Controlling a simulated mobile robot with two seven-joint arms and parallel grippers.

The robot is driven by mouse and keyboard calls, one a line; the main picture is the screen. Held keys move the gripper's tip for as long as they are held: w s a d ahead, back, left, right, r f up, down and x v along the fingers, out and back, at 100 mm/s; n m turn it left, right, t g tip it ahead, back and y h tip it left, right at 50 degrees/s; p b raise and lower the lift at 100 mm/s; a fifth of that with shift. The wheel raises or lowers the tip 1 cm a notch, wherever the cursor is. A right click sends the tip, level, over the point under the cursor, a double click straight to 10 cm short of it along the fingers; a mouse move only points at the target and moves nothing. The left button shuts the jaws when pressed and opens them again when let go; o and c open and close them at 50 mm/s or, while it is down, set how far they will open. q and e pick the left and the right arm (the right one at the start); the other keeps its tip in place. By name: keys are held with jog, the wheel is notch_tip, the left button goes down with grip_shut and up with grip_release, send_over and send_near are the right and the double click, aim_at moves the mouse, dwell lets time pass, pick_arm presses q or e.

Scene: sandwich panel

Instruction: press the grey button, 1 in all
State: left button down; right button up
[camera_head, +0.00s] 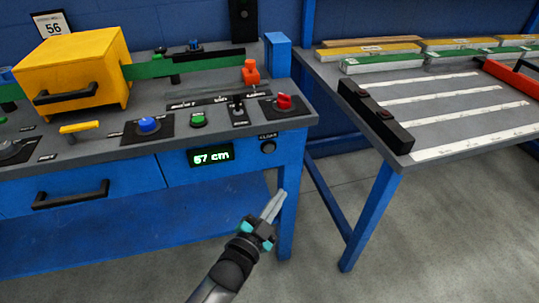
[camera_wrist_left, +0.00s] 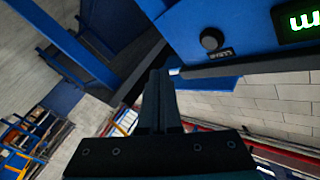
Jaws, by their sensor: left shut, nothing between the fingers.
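The dark grey button (camera_head: 268,147) is a round knob on the blue front panel of the left bench, under a small label. It also shows in the left wrist view (camera_wrist_left: 209,41), beyond and to the right of the fingertips. My left gripper (camera_head: 279,196) is shut and empty. Its fingers point up, below the button and apart from it, in front of the bench's right leg. In the left wrist view the closed fingers (camera_wrist_left: 159,80) point towards the panel's lower edge. My right gripper is not in view.
A green-lit display (camera_head: 211,155) reading 57 cm sits left of the button. On the bench top are a blue button (camera_head: 149,125), a green button (camera_head: 198,119), a red knob (camera_head: 284,101) and a yellow box (camera_head: 75,65). A second table (camera_head: 440,100) stands right, with floor between.

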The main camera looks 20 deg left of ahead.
aim_at(269, 148)
pick_arm(q)
jog(key=r, duration=0.1)
jog(key=r+t, duration=0.1)
jog(key=r, duration=0.1)
jog(key=shift+w+d+r+m, duration=0.2)
jog(key=shift+w+r+m, duration=0.1)
jog(key=shift+r, duration=0.1)
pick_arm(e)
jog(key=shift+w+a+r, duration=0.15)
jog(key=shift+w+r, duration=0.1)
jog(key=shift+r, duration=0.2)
pick_arm(q)
jog(key=w+a+b, duration=0.4)
jog(key=w+a, duration=0.1)
jog(key=w, duration=0.2)
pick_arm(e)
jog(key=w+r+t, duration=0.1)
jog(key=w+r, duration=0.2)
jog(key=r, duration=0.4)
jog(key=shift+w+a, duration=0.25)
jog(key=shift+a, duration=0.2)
pick_arm(q)
jog(key=shift+w, duration=0.1)
dwell(0.5)
jog(key=shift+w+a, duration=0.2)
jog(key=shift+w, duration=0.15)
